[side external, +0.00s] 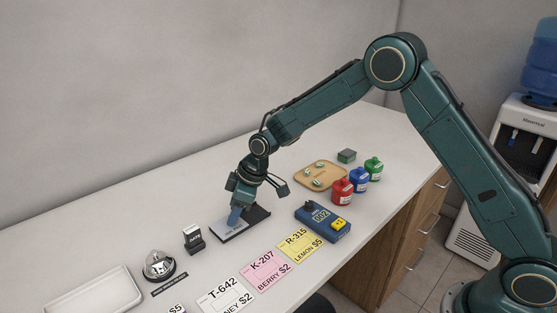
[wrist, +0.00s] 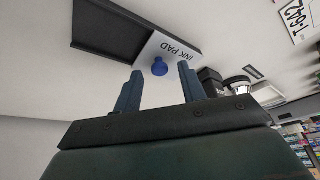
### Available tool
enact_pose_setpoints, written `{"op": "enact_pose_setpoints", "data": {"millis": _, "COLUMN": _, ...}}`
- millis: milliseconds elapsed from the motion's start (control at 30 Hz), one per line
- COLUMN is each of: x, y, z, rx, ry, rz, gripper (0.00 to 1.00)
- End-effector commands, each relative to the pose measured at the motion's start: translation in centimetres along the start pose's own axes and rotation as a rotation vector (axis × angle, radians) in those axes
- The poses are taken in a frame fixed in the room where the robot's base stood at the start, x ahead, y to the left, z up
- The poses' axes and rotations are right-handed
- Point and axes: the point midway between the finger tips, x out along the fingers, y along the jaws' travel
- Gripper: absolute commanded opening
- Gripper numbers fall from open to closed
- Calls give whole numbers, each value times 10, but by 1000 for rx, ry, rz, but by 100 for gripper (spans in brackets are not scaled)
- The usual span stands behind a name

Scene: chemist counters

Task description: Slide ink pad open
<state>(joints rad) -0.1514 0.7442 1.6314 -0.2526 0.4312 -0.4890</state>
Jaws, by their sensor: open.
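The ink pad shows in the wrist view as a black case (wrist: 105,28) with a white lid (wrist: 176,48) lettered "INK PAD" and a round blue knob (wrist: 160,67). The lid covers one end, and a dark recess shows beside it. In the side view the white lid (side external: 228,230) is at the left and the black part (side external: 259,215) at the right. My gripper (side external: 235,221) is low over the lid, fingers pointing down. In the wrist view its open fingers (wrist: 160,69) are on either side of the knob, with gaps; it is empty. In the side view the fingers hide the knob.
A black stamp (side external: 193,239) and a bell (side external: 159,266) stand left of the pad. A blue device (side external: 322,221) and price cards (side external: 264,270) lie in front. A wooden tray (side external: 321,176) and red (side external: 342,192), blue (side external: 359,180) and green (side external: 374,169) bottles stand to the right.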

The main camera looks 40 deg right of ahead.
Motion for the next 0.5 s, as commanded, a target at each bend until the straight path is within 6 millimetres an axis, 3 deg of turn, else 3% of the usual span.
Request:
{"op": "enact_pose_setpoints", "data": {"millis": 300, "x": 2, "y": 0, "z": 0, "rx": 0, "ry": -1, "rz": 0, "gripper": 41}}
{"op": "enact_pose_setpoints", "data": {"millis": 500, "x": 2, "y": 0, "z": 0, "rx": 0, "ry": -1, "rz": 0, "gripper": 4}}
